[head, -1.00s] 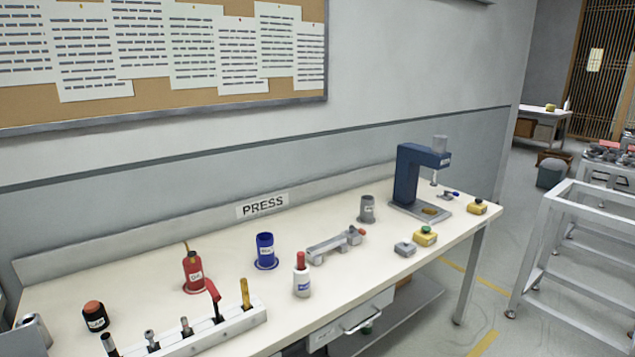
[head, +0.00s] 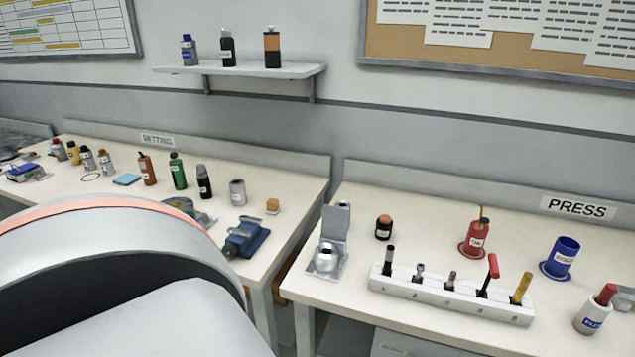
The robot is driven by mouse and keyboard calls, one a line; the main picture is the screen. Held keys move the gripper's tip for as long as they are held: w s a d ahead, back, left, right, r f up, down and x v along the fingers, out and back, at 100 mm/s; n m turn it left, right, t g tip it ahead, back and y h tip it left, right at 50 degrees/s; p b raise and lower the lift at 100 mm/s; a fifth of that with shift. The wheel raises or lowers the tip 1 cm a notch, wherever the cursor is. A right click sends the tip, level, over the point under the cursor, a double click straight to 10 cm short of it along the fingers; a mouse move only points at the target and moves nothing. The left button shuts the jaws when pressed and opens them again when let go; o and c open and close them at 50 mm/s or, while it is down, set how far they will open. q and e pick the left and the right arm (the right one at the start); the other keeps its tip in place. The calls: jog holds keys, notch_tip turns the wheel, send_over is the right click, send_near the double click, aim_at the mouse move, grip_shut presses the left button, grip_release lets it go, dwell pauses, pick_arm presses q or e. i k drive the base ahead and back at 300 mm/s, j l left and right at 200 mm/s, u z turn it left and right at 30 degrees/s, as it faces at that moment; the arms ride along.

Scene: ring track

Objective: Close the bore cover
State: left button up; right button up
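A small grey metal fixture (head: 326,258) stands near the left end of the press bench. A flat grey plate (head: 336,223), which looks like the bore cover, stands upright at its back, so it appears open. A shiny round silver part (head: 325,257) sits in front of the plate, uncovered. Neither of my grippers is in view. A large grey link of my own arm fills the lower left, well left of the fixture, and hides part of the left bench.
The press bench (head: 350,195) holds a white tool rack (head: 450,302) right of the fixture, a small dark jar (head: 384,228), a red can (head: 475,240) and a blue cup (head: 560,257). A gap separates it from the setting bench (head: 290,190), where a blue vise (head: 246,238) stands.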

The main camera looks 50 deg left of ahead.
aim_at(335, 221)
jog(key=l+u, duration=0.1)
jog(key=u, duration=1.3)
jog(key=j+u, duration=0.15)
jog(key=i+j, duration=0.55)
